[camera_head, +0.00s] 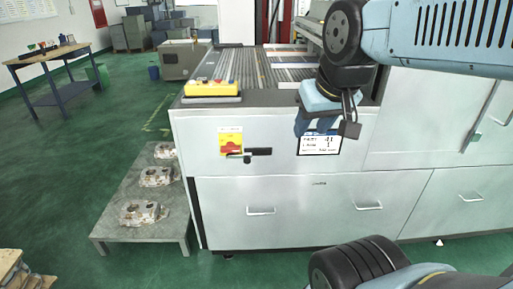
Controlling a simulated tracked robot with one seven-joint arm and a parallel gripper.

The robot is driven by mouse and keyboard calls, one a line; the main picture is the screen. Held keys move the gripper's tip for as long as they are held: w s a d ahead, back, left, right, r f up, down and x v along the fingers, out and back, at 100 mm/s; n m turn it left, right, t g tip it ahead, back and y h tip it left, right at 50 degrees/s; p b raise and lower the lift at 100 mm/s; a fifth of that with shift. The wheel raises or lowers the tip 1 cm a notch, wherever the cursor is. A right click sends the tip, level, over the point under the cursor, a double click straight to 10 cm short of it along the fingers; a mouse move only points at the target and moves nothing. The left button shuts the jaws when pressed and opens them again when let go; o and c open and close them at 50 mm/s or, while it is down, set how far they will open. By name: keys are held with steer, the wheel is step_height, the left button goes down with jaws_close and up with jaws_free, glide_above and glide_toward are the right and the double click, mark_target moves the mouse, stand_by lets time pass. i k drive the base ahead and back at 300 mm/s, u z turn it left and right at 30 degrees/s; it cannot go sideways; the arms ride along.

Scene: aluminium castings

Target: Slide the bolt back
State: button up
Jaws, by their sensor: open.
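The bolt (258,152) is a dark horizontal bar on the light grey front of the machine cabinet, left of the middle. A small knob or handle shows near its left end, just below a red and yellow switch (230,141). My gripper (335,122) hangs in front of the cabinet, to the right of the bolt and slightly higher in the picture. It is open, apart from the bolt, and holds nothing that I can see. It partly covers a white label (320,144). The exact bolt position in its guide is too small to tell.
A yellow control box (211,88) sits on the cabinet's top left. Drawer handles (261,211) stick out lower down. A low table (115,212) with several castings stands at the left. My arm links fill the upper right and lower right. The front around the bolt is clear.

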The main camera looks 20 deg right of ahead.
mark_target(246, 156)
steer(key=u, duration=0.2)
steer(key=i, duration=0.9)
steer(key=z, duration=0.2)
steer(key=k, duration=0.9)
steer(key=u, duration=0.15)
steer(key=i, duration=0.95)
steer(key=z, duration=0.05)
